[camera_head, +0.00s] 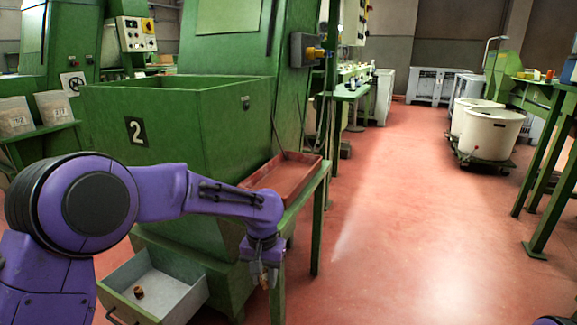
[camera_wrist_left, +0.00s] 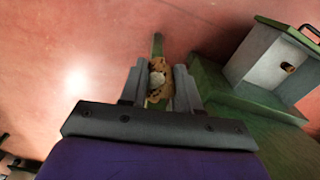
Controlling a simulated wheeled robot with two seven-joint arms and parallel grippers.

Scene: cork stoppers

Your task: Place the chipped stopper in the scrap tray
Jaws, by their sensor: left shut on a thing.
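My left gripper (camera_head: 264,274) is low at the front of the green machine, beside the stand's leg. In the left wrist view its two fingers (camera_wrist_left: 160,88) are shut on a brown cork stopper (camera_wrist_left: 157,67) with a pale patch; I cannot tell for sure whether that patch is the chip. In the head view only a small tan bit of the stopper shows between the fingertips. A shallow red-brown tray (camera_head: 297,164), likely the scrap tray, rests on a green stand behind and above the gripper.
An open grey drawer (camera_head: 185,297) juts from the machine, left of the gripper; a stopper (camera_head: 139,292) lies in it. The drawer also shows in the wrist view (camera_wrist_left: 254,56). The green hopper (camera_head: 190,125) stands behind my arm.

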